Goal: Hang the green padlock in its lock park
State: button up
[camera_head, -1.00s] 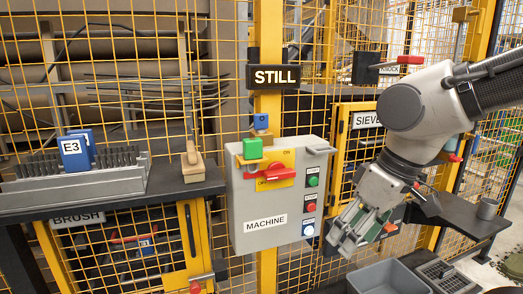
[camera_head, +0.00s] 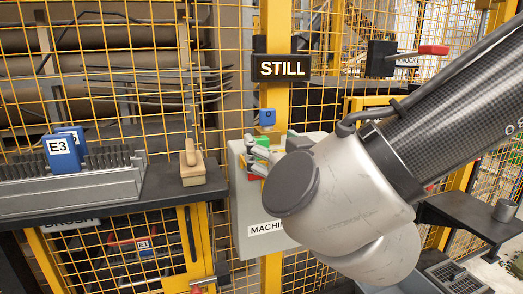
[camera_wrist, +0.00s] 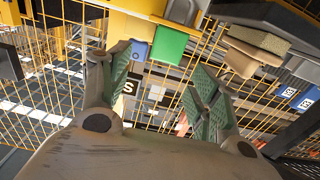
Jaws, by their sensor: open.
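In the head view the padlock (camera_head: 262,142) shows only as a small green patch at the top of the grey MACHINE box (camera_head: 240,210). My gripper (camera_wrist: 160,62) is open, with green-padded fingers spread and nothing held. Its fingers (camera_head: 262,155) reach the front of the box in the head view; contact with the padlock cannot be told. My arm hides the box's right side. I cannot identify the lock park for certain.
A blue padlock (camera_head: 267,117) is on the yellow post just above the box, beside the green one in the wrist view. A shelf (camera_head: 160,200) with a brush (camera_head: 192,163) and blue E3 tags (camera_head: 62,152) stands left. Yellow mesh fencing surrounds the area.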

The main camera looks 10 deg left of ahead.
aim_at(260, 140)
jog(key=x, duration=0.7)
jog(key=shift+a+f, duration=0.15)
jog(key=shift+a, duration=0.15)
jog(key=shift+s, duration=0.1)
jog(key=c, duration=1.2)
